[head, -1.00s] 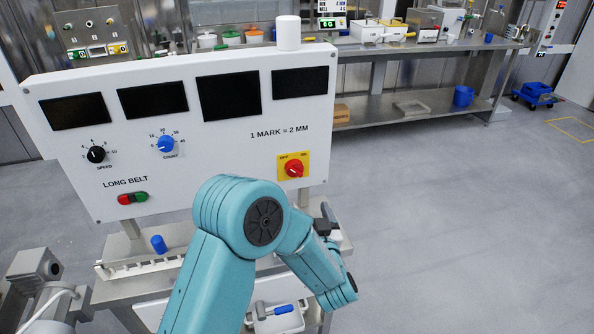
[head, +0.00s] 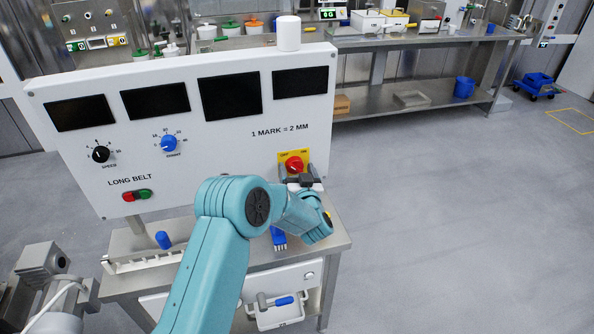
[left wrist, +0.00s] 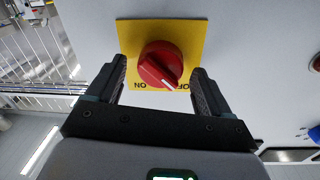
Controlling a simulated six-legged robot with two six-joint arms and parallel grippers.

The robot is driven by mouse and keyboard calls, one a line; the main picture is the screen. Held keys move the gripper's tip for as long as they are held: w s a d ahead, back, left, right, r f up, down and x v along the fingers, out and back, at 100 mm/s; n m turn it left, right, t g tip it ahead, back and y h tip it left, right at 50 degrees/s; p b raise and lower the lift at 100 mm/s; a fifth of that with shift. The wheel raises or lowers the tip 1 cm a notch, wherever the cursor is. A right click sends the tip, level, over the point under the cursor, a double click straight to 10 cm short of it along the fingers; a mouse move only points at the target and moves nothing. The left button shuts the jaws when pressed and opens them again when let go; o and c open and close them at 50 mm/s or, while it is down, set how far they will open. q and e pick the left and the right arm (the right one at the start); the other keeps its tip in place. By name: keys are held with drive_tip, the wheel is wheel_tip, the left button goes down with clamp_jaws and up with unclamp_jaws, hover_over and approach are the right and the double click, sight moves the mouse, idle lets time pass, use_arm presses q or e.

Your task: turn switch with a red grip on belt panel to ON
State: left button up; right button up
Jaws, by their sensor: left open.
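The switch with a red grip (head: 294,163) sits on a yellow plate (head: 283,156) at the lower right of the white belt panel (head: 230,150). It also shows in the left wrist view (left wrist: 158,62), where the plate appears upside down, with ON at lower left and OFF at lower right. The grip's white mark points to the OFF side. My left gripper (head: 299,178) is just below and in front of the switch. In the left wrist view its open fingers (left wrist: 159,68) appear on either side of the red grip, with gaps. I cannot tell whether they reach around it. My right gripper is not in view.
The panel also carries a black speed knob (head: 101,154), a blue count knob (head: 168,143), red and green buttons (head: 137,195) and dark displays. A steel table (head: 330,235) stands below. Open floor (head: 440,220) lies to the right.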

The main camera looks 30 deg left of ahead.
use_arm(q)
drive_tip(key=c, duration=1)
drive_tip(key=shift+m, duration=0.4)
drive_tip(key=m, duration=0.3)
drive_tip(key=shift+b, duration=0.35)
drive_tip(key=m, duration=0.3)
drive_tip(key=shift+d, duration=0.1)
drive_tip(key=m+g+p, duration=0.1)
drive_tip(key=m+p, duration=0.1)
drive_tip(key=m, duration=0.3)
drive_tip(key=shift+w+m, duration=0.1)
drive_tip(key=shift+m, duration=0.2)
drive_tip(key=m+p, duration=0.1)
drive_tip(key=m, duration=0.3)
drive_tip(key=shift+d+m, duration=0.1)
drive_tip(key=shift+m, duration=0.2)
drive_tip(key=shift+f+m+p, duration=0.1)
drive_tip(key=shift+m+p, duration=0.2)
